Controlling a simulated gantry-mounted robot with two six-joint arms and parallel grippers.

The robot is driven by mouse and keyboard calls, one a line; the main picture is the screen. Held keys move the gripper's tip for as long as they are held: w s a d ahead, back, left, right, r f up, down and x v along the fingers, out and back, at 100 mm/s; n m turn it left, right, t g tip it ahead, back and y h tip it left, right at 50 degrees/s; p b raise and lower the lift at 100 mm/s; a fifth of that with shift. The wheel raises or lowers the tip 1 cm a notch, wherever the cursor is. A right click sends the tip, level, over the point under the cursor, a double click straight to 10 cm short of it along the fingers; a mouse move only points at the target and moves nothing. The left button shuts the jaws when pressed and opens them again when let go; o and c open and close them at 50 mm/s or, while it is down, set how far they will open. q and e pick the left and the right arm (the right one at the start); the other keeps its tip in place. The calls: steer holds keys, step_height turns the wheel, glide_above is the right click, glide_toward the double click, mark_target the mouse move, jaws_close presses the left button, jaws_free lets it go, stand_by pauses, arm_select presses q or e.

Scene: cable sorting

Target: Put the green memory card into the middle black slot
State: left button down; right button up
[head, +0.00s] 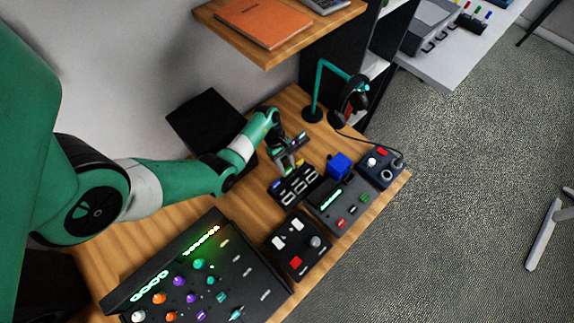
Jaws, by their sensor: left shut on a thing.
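My left gripper (287,163) points down over the far edge of a small black slot block (294,187). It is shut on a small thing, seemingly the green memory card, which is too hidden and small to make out. A blue piece sits at the left of the block's far edge and a yellow piece at its right, with the fingers between them. Whether the held thing touches the middle slot cannot be told. Several light-rimmed marks show on the block's face. My right gripper is not in view.
A dark panel with a green display (338,206) stands right of the block, with a blue cube (339,165) behind it. A switch box (296,244) and a large knob console (200,275) lie nearer. A headphone stand (314,112) is behind. A shelf (290,45) overhangs the back.

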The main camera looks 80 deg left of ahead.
arm_select(q)
steer(key=shift+f, duration=0.25)
stand_by(0.4)
steer(key=shift+f+b, duration=0.35)
steer(key=shift+b, duration=0.05)
steer(key=shift+f, duration=0.25)
steer(key=shift+f+b, duration=0.3)
steer(key=shift+b, duration=0.05)
stand_by(0.4)
jaws_free()
stand_by(0.4)
steer(key=shift+r, duration=0.15)
